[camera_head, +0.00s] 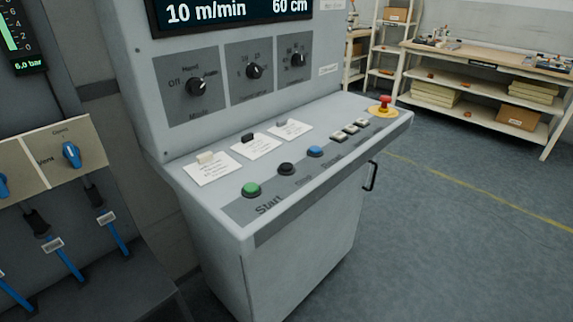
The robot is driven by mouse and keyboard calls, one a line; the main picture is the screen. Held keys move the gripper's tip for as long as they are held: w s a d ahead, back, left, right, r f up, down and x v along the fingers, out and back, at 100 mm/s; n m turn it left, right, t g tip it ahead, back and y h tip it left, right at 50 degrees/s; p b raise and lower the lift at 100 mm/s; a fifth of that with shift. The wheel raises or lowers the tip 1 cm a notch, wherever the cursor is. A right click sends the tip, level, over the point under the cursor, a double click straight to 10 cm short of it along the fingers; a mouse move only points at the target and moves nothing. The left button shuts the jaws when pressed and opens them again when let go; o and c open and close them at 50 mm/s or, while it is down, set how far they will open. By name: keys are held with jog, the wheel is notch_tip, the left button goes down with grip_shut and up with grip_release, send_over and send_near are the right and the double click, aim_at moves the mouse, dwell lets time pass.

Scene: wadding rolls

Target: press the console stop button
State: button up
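The grey console (300,260) stands in the middle with a sloped button shelf. On the shelf a green button (252,189) sits by the label "Start". To its right are a black button (286,168) and a blue button (315,151); their labels are too small to read surely. A red mushroom button (384,102) on a yellow base sits at the shelf's far right end. Which one is labelled stop I cannot read. My gripper is not in view.
Three paper cards (255,145) lie behind the buttons, below three rotary knobs (254,71). A panel with blue valves (71,154) stands close on the left. A workbench (490,65) and shelves are at the back right. The floor (450,240) right of the console is clear.

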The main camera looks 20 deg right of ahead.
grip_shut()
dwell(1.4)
